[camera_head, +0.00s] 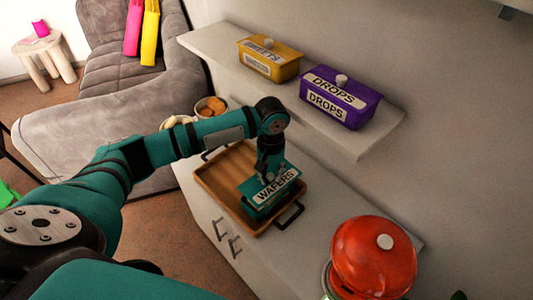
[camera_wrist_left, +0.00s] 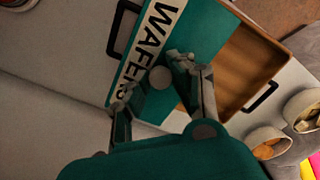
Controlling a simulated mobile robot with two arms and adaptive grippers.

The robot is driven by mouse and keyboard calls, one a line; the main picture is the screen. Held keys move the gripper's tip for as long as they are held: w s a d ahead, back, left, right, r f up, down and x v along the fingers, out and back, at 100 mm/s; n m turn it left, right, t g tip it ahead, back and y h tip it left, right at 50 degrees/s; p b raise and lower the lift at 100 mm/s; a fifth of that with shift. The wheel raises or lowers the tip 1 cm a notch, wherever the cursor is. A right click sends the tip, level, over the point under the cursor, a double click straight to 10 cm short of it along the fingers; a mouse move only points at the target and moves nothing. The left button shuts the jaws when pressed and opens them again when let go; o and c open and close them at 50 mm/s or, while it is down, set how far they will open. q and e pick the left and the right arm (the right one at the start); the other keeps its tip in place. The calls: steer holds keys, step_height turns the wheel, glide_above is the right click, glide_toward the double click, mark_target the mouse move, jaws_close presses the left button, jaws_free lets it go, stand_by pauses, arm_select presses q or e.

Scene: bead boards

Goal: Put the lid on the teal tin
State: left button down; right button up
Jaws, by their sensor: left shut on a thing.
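The teal lid (camera_head: 279,184) carries a white WAFERS label and sits level, or nearly so, over the teal tin (camera_head: 262,209). My left gripper (camera_head: 268,174) points down from above and is shut on the lid's pale round knob. In the left wrist view the knob (camera_wrist_left: 160,77) is between the fingers of the gripper (camera_wrist_left: 157,82), with the lid (camera_wrist_left: 203,28) behind. The lid hides the top of the tin; I cannot tell whether the two touch. The tin stands in a wooden tray (camera_head: 213,178). My right gripper is out of view.
A yellow SWEETS tin (camera_head: 268,65) and a purple DROPS tin (camera_head: 355,105), both lidded, stand on the raised shelf (camera_head: 215,42) behind. A red rounded object (camera_head: 372,255) stands at the front right. Bowls (camera_head: 210,106) sit beyond the tray. The counter right of the tray is partly clear.

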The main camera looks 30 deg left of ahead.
mark_target(268, 173)
arm_select(q)
steer(key=shift+w+a+r+p, duration=0.1)
steer(key=shift+w+a+p, duration=0.25)
steer(key=shift+a, duration=0.15)
steer(key=shift+w+a+f+n, duration=0.15)
steer(key=shift+a+f+n, duration=0.05)
steer(key=shift+f+n, duration=0.1)
steer(key=shift+w+a+f, duration=0.1)
steer(key=shift+w+f, duration=0.2)
steer(key=shift+f, duration=0.3)
steer(key=shift+f+b, duration=0.3)
steer(key=shift+b, duration=0.25)
steer(key=shift+f+b, duration=0.3)
steer(key=shift+b, duration=0.05)
step_height(268, 173, down, 3)
steer(key=b, duration=0.3)
steer(key=shift+r, duration=0.2)
steer(key=shift+f, duration=0.85)
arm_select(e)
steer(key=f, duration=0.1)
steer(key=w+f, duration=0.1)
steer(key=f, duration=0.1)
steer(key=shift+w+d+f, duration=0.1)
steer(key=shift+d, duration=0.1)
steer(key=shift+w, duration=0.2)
arm_select(q)
steer(key=shift+p, duration=0.3)
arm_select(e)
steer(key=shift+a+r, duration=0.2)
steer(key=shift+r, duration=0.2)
